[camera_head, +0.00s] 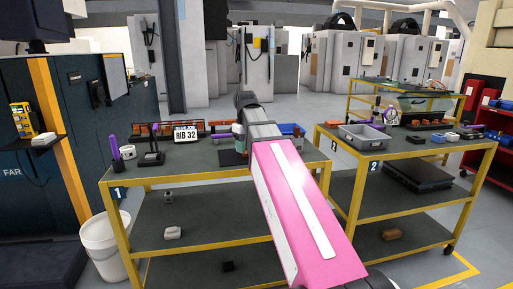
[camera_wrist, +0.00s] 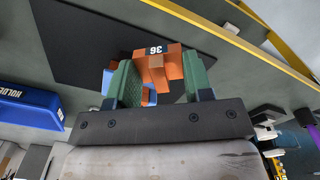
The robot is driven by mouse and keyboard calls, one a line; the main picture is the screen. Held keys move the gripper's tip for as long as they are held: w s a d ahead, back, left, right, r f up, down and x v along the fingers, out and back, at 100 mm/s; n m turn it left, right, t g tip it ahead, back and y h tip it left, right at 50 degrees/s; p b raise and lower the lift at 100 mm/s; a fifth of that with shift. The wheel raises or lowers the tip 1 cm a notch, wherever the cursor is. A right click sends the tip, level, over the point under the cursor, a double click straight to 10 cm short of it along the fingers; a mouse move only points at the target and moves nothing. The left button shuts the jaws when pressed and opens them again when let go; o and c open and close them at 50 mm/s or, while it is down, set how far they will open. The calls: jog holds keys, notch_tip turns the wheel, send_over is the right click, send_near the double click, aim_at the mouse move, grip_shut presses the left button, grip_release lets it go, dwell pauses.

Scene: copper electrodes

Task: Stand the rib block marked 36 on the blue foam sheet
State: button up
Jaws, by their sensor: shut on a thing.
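The rib block marked 36 (camera_wrist: 157,64) is copper-coloured and stepped, with a white-on-dark label that reads upside down in the wrist view. My gripper (camera_wrist: 158,84) is shut on it, with a green pad on each side. Small blue patches (camera_wrist: 149,97) show behind and below the block; I cannot tell whether they are the blue foam sheet. A black mat (camera_wrist: 85,45) lies beyond the block. In the head view my gripper (camera_head: 239,137) is over the back of bench 1, mostly hidden by my pink arm. I cannot make out the foam sheet clearly.
A blue holder bin (camera_wrist: 30,106) is left in the wrist view. Bench 2 (camera_head: 410,152) stands to the right, with a grey tray (camera_head: 364,136).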

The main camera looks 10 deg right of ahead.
jog(key=w+a+r+n, duration=0.7)
jog(key=w+r+n, duration=0.15)
jog(key=n, duration=0.25)
jog(key=d+f, duration=0.2)
jog(key=d, duration=0.1)
jog(key=d+f, duration=0.2)
jog(key=d, duration=0.2)
jog(key=d+f, duration=0.2)
jog(key=d, duration=0.2)
jog(key=shift+w+d+f, duration=0.1)
jog(key=shift+w+d, duration=0.15)
jog(key=shift+w, duration=0.1)
jog(key=shift+f, duration=2.05)
jog(key=o, duration=1.1)
jog(key=shift+f, duration=0.1)
notch_tip(320, 180, up, 12)
jog(key=shift+r, duration=0.15)
